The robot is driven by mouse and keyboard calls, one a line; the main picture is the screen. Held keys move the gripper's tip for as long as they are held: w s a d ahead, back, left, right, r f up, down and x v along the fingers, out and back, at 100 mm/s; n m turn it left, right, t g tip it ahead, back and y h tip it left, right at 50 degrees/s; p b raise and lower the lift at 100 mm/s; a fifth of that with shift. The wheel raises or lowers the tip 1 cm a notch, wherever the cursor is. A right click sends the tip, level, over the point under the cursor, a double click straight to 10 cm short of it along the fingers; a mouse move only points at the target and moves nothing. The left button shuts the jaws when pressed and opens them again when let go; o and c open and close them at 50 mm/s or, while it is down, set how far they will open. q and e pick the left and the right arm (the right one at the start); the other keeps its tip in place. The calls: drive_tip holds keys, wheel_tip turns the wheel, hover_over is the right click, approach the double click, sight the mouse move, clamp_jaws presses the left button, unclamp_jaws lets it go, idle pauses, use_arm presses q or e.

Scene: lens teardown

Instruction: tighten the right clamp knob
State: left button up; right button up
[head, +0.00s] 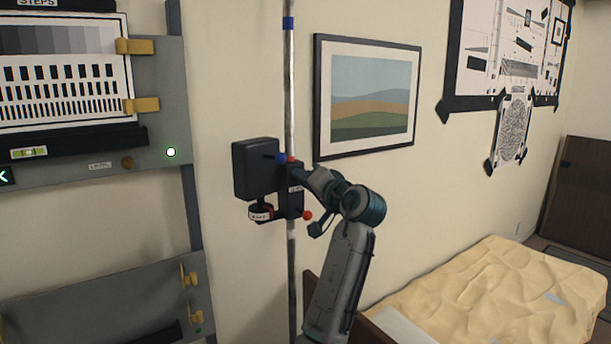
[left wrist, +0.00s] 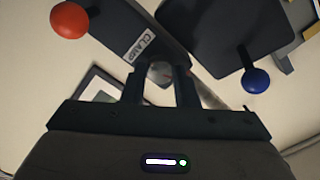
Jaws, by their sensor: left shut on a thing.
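A dark clamp (head: 292,200) with a white label sits on the upright metal pole (head: 290,90). A red-orange ball knob (head: 307,215) sticks out at its lower right. A blue ball knob (head: 282,157) is at its top, with a small red part beside it. My left gripper (head: 300,172) is at the clamp's right side, level with its upper part. In the left wrist view its fingers (left wrist: 161,85) are shut on the clamp, labelled CLAMP (left wrist: 140,45); the exact contact is partly hidden. The orange knob (left wrist: 69,20) and blue knob (left wrist: 255,80) are outside the fingers. My right gripper does not show.
A black box (head: 255,168) is on the clamp's left, with a small labelled cylinder (head: 261,211) below. A grey panel with test charts (head: 160,100) stands at left. A framed picture (head: 368,95) hangs behind. A bed with a cream cover (head: 490,295) is at lower right.

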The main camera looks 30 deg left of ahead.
use_arm(q)
drive_tip(key=shift+m+p, duration=1.3)
drive_tip(key=shift+m, duration=0.9)
drive_tip(key=o, duration=1)
drive_tip(key=b+v, duration=0.5)
drive_tip(key=v, duration=0.5)
drive_tip(key=shift+d, duration=0.35)
drive_tip(key=shift+s+f, duration=0.1)
